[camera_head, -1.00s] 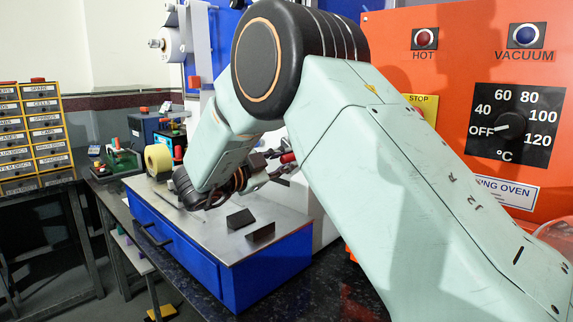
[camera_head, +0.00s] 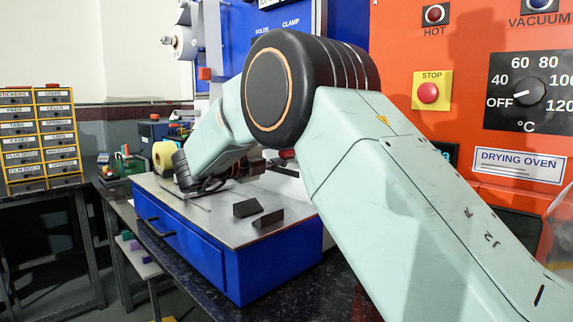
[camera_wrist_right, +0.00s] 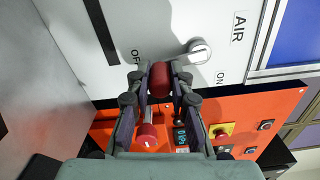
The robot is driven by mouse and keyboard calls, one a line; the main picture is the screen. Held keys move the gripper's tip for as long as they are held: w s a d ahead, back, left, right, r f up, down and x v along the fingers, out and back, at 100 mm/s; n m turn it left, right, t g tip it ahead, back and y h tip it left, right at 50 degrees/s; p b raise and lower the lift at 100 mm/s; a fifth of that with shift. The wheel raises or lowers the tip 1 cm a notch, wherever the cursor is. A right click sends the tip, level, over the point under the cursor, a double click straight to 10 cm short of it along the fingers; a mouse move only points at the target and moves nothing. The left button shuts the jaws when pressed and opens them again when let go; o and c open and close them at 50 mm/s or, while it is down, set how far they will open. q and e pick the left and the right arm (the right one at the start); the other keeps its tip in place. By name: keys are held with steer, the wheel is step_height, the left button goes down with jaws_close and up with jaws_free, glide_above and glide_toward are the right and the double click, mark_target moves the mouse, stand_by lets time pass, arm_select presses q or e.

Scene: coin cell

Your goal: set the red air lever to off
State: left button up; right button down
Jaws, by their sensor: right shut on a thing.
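The red air lever (camera_wrist_right: 159,76) shows in the right wrist view. Its red grip lies between the fingers of my right gripper (camera_wrist_right: 160,84), which are shut on it. A grey rod runs from the grip to a round metal pivot (camera_wrist_right: 200,51) on a white panel, beside the AIR label (camera_wrist_right: 238,27). The grip end lies near the OFF mark (camera_wrist_right: 138,57), and the other mark (camera_wrist_right: 220,78) is on the opposite side. In the head view my right forearm hides most of the gripper and lever. My left gripper is not in view.
The orange drying oven (camera_head: 452,55) stands at the right with a red stop button (camera_head: 428,93). A blue bench unit (camera_head: 270,262) with a metal top carries two dark blocks (camera_head: 268,219). A red knob (camera_wrist_right: 147,132) shows below the gripper in the wrist view.

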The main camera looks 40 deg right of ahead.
steer(key=shift+w+m+b, duration=0.4)
steer(key=shift+m+b, duration=0.25)
steer(key=shift+m, duration=0.15)
steer(key=c, duration=1.2)
jaws_free()
steer(key=shift+a, duration=0.15)
steer(key=s+a, duration=0.1)
steer(key=a, duration=1)
steer(key=shift+a, duration=0.35)
